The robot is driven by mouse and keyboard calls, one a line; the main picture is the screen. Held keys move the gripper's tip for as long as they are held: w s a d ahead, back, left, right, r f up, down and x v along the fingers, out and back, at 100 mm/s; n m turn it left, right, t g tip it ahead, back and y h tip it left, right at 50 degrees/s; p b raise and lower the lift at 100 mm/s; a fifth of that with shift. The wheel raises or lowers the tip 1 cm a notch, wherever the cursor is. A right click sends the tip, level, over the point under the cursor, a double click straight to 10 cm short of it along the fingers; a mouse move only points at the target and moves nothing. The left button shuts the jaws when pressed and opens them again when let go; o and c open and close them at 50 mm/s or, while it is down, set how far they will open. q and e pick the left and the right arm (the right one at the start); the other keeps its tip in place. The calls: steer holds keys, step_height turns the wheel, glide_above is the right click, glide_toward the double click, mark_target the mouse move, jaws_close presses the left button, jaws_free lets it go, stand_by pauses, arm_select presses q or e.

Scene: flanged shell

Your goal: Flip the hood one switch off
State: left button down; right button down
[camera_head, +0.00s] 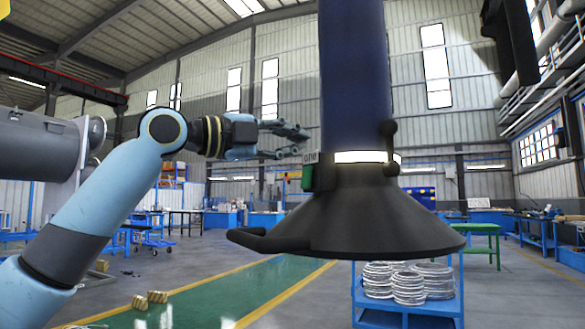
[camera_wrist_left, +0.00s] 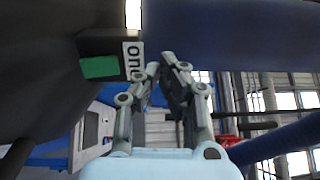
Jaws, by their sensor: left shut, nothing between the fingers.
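The black cone-shaped hood (camera_head: 375,222) hangs from a dark blue duct (camera_head: 352,70). A lit white band (camera_head: 361,157) circles its neck. On the neck's left side is a small label reading "one" (camera_head: 311,157), with a green switch (camera_head: 307,179) below it. In the left wrist view the label (camera_wrist_left: 133,60) and the green switch (camera_wrist_left: 99,67) appear left of the fingertips. My left gripper (camera_head: 300,143) is shut and empty, level with the label and just left of the duct. In the left wrist view my left gripper (camera_wrist_left: 160,68) shows no visible contact with the switch. My right gripper is not in view.
A black handle (camera_head: 270,240) juts from the hood's lower left rim, and a dark knobbed bar (camera_head: 390,147) stands on its right side. A blue cart (camera_head: 407,303) with coiled rings (camera_head: 408,283) is behind below. The green floor lane (camera_head: 215,293) is mostly open.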

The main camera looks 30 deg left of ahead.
arm_select(q)
steer(key=shift+r, duration=1.35)
steer(key=s+a+r+n+t+y+p, duration=0.1)
steer(key=a+r+n+t+p, duration=0.2)
steer(key=a+r+t+p, duration=0.35)
steer(key=s+f+m+g+p, duration=0.3)
steer(key=s+f+g+p, duration=0.6)
steer(key=p, duration=1.1)
step_height(320, 180, down, 4)
steer(key=shift+s+a+f+y+p, duration=0.1)
steer(key=shift+s+a+y+p, duration=0.3)
steer(key=shift+s, duration=0.6)
